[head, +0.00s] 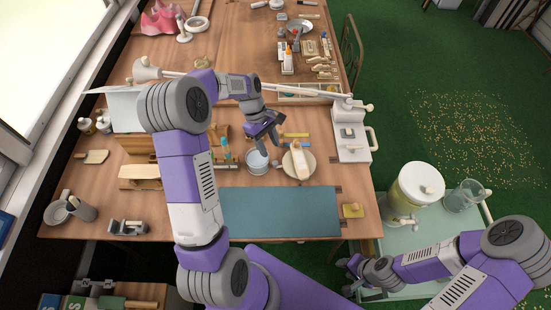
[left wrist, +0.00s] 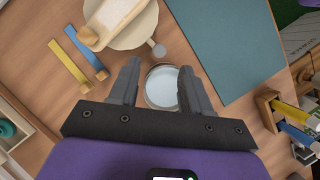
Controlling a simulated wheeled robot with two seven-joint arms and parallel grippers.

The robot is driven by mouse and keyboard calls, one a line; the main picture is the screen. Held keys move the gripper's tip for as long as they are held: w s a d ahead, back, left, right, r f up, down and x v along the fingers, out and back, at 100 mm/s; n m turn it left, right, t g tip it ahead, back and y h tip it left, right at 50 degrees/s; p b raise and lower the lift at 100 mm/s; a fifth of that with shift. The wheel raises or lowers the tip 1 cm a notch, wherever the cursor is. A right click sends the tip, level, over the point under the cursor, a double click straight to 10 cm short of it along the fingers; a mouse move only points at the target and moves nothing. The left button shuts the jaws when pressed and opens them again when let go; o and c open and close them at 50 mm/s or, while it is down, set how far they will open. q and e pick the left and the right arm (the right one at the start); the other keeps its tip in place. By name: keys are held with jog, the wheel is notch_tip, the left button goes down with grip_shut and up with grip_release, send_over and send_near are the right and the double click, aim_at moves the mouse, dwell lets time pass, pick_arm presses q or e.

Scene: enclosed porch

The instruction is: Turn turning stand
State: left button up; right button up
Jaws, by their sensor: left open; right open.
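The turning stand (head: 309,172) is a round beige disc on the workbench, right of centre, with a pale wooden piece (head: 300,160) lying on it. In the left wrist view the stand (left wrist: 146,34) is at the top, with a small round knob (left wrist: 158,50) at its near edge. My left gripper (head: 268,143) is open and empty above the bench, left of the stand. In its wrist view the fingertips (left wrist: 160,66) point toward the knob, and a metal pot shows between the fingers. My right gripper (head: 352,276) is open and empty at the lower right, off the bench.
The metal pot (head: 257,163) stands just left of the turning stand. A teal mat (head: 280,212) covers the front of the bench. A white device (head: 351,140) stands to the right. A trolley with a lidded jar (head: 415,190) is beside the bench.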

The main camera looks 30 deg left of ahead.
aim_at(276, 163)
pick_arm(q)
jog(key=b+x, duration=0.1)
jog(key=x, duration=0.5)
jog(key=shift+d+f, duration=0.1)
jog(key=shift+f, duration=0.1)
grip_shut()
